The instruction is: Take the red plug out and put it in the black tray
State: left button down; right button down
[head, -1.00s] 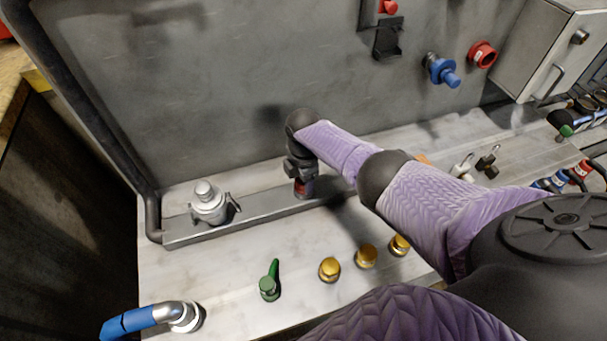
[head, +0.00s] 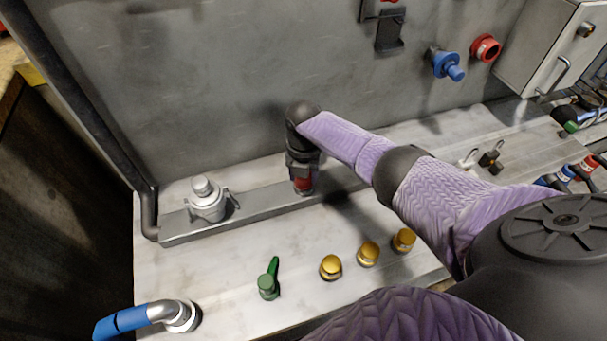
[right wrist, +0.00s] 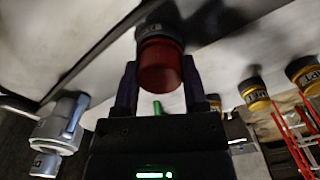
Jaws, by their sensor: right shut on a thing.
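The red plug (head: 303,186) stands at the right part of the low metal rail (head: 245,210) in the head view. My right gripper (head: 302,172) reaches down onto it from above, its fingers largely hidden by dark wrist parts. In the right wrist view the red plug (right wrist: 162,65) sits between the two dark fingers of my right gripper (right wrist: 160,82), which is shut on it. A dark collar (right wrist: 160,22) adjoins the plug's far end. I cannot tell whether the plug is free of the rail. No black tray can be made out. My left gripper is not in view.
A silver clamp fitting (head: 206,199) stands on the rail to the left. A green-handled valve (head: 268,284), several yellow knobs (head: 331,267) and a blue-handled pipe (head: 135,320) stand in front. Blue (head: 446,66) and red (head: 485,48) connectors and a black bracket (head: 389,35) are on the wall.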

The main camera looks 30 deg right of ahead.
jog(key=n+b, duration=0.1)
jog(key=n, duration=0.2)
jog(key=shift+f, duration=0.15)
jog(key=shift+n, duration=0.9)
jog(key=n+b, duration=0.1)
jog(key=n, duration=0.1)
jog(key=shift+n, duration=0.4)
jog(key=shift+n+b, duration=0.55)
jog(key=shift+n, duration=0.75)
